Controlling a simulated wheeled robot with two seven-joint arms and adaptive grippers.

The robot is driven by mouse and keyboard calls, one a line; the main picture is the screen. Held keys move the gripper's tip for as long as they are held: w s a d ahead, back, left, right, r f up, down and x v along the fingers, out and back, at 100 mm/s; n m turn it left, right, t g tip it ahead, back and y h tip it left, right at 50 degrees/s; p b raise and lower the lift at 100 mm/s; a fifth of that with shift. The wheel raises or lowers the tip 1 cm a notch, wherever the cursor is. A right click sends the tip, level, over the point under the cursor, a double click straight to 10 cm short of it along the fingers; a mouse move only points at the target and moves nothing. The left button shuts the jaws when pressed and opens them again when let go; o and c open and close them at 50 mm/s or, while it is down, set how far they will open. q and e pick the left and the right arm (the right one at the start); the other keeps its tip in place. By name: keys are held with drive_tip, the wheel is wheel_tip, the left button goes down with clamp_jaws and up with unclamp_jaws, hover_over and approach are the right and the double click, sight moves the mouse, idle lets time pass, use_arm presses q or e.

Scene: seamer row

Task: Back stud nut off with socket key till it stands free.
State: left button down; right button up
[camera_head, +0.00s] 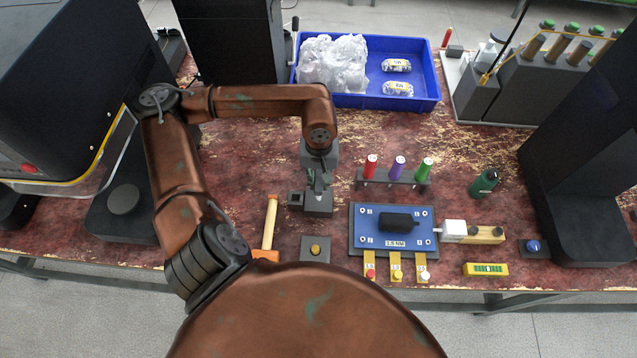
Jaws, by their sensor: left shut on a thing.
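My left gripper (318,184) points down over a small dark grey block (319,208) in the middle of the table. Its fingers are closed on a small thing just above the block. That thing is mostly hidden, and I cannot tell whether it is the socket key. The stud and nut are not clear beneath the gripper. A rack right of the gripper holds a red handle (371,166), a purple handle (398,166) and a green handle (424,169). A blue plate (360,222) with corner studs and a black cylinder lies right of the block. My right gripper is not in view.
A hammer with a pale handle (270,222) and a yellow button box (315,249) are near the front edge. A blue crate (440,95) with clear bags stands behind. A green bottle (484,183) and a yellow level (486,269) lie right. Dark machines flank the table.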

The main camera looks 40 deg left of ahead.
use_arm(q)
drive_tip(key=shift+r, duration=0.1)
drive_tip(key=shift+r+p, duration=1.15)
drive_tip(key=shift+r, duration=1.3)
